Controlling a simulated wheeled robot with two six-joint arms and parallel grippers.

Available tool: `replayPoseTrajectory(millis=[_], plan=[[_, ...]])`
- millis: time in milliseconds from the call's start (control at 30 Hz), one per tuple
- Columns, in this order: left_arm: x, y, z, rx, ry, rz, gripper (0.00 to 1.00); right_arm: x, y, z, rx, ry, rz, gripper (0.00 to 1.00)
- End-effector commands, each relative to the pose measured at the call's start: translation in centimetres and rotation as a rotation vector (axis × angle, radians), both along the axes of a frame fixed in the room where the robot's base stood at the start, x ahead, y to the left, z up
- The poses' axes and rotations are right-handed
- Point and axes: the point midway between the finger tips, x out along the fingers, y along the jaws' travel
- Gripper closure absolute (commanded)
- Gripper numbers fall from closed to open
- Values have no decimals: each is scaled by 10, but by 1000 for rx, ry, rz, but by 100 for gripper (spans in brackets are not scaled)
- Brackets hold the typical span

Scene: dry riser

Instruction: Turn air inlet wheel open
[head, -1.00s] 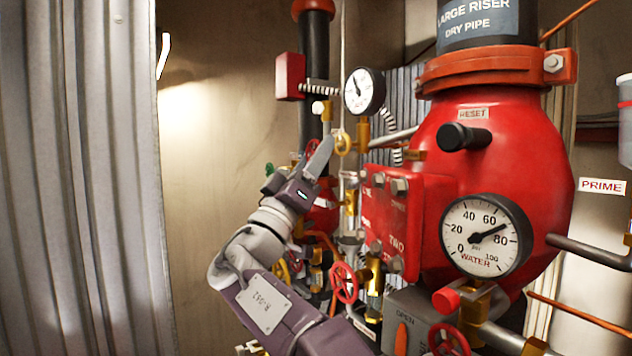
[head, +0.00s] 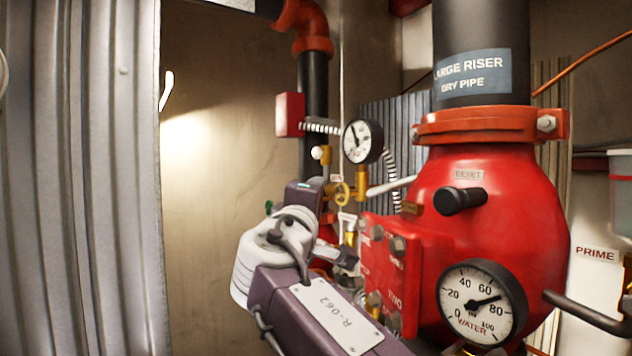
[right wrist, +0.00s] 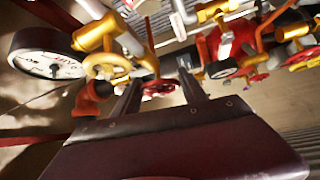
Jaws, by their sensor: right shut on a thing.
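A small red handwheel (right wrist: 160,87) shows between the fingertips of my right gripper (right wrist: 161,88) in the right wrist view. The fingers are on either side of it, and the gripper is shut on it. In the head view my right gripper's body (head: 305,194) is beside the brass fittings, left of the small gauge; its fingers and the red wheel are hidden there. A yellow handwheel (head: 340,192) is just right of the gripper and also shows left of the fingers in the right wrist view (right wrist: 107,66). My left gripper is not in view.
The large red riser valve (head: 500,225) and its water gauge (head: 482,303) fill the right side. A small white gauge (head: 362,140) stands above the yellow wheel. A black pipe (head: 313,95) runs behind. Corrugated sheet (head: 80,180) lines the left.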

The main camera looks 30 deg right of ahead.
Motion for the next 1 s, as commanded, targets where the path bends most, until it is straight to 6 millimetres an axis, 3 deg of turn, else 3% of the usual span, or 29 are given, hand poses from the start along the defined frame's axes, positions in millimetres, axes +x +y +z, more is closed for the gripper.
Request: replayPoseTrajectory(millis=[33, 500, 700, 1000], plan=[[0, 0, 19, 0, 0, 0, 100, 0, 0, 11, -3, 45, 1, 90], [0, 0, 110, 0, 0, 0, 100, 1, 0, 11, -38, 493, -1, 90], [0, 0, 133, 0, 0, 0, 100, 1, 0, 7, -53, 677, -1, 90], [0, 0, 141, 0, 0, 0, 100, 2, 0, 2, -70, 902, 0, 90]])
